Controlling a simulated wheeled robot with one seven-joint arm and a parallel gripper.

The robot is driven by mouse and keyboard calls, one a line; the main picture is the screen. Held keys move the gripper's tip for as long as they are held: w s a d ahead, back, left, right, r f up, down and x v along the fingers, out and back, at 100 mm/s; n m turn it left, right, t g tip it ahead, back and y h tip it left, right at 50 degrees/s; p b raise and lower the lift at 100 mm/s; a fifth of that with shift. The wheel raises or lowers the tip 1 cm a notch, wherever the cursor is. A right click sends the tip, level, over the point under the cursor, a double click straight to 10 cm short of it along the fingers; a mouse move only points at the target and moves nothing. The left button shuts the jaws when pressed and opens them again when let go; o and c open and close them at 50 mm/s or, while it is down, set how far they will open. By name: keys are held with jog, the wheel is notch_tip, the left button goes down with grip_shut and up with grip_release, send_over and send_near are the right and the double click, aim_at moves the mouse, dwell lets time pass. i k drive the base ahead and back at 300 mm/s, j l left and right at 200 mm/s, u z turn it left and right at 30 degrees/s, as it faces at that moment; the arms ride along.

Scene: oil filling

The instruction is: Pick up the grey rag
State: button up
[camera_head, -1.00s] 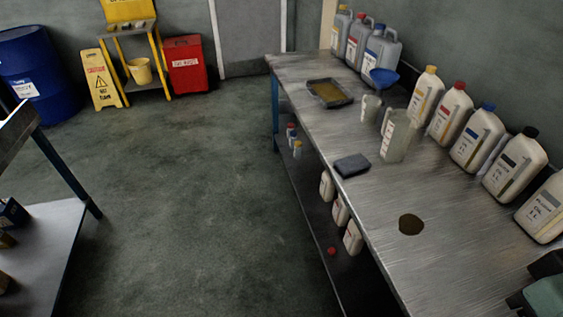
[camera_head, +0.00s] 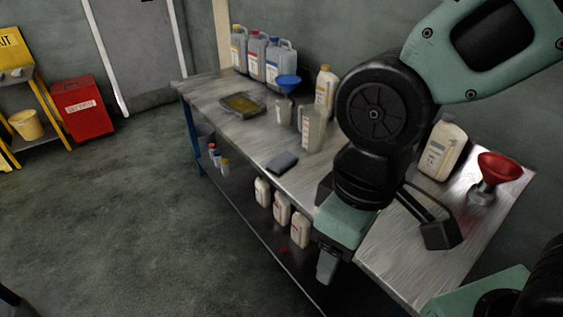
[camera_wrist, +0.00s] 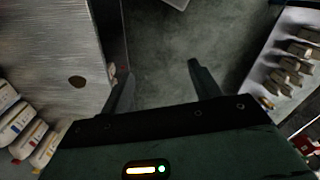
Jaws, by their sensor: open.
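The grey rag (camera_head: 282,163) lies folded and flat near the front edge of the metal workbench (camera_head: 262,142) in the head view. My gripper (camera_head: 327,268) hangs off the bench's front side, to the right of the rag and nearer the camera, apart from it. In the wrist view my gripper's two fingers (camera_wrist: 160,82) are spread, with nothing between them but floor behind. I cannot make out the rag in the wrist view. My arm hides part of the bench top in the head view.
A tray of oil (camera_head: 241,104), a clear jug (camera_head: 311,128) and a blue funnel (camera_head: 287,83) stand beyond the rag. White bottles (camera_head: 281,208) stand on the lower shelf. A red funnel (camera_head: 498,170) stands at the right. A dark oil spot (camera_wrist: 77,81) shows in the wrist view.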

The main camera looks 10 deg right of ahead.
aim_at(283, 161)
jog(key=i+j, duration=0.1)
jog(key=j, duration=0.25)
jog(key=i+j+z, duration=0.15)
jog(key=j, duration=0.15)
jog(key=i+j, duration=0.1)
jog(key=j, duration=0.25)
jog(key=j+z, duration=0.1)
jog(key=j, duration=0.25)
jog(key=i+j+z, duration=0.1)
jog(key=i+j, duration=0.2)
jog(key=i, duration=0.15)
jog(key=i+j+z, duration=0.15)
jog(key=i+j, duration=0.2)
jog(key=i, duration=0.1)
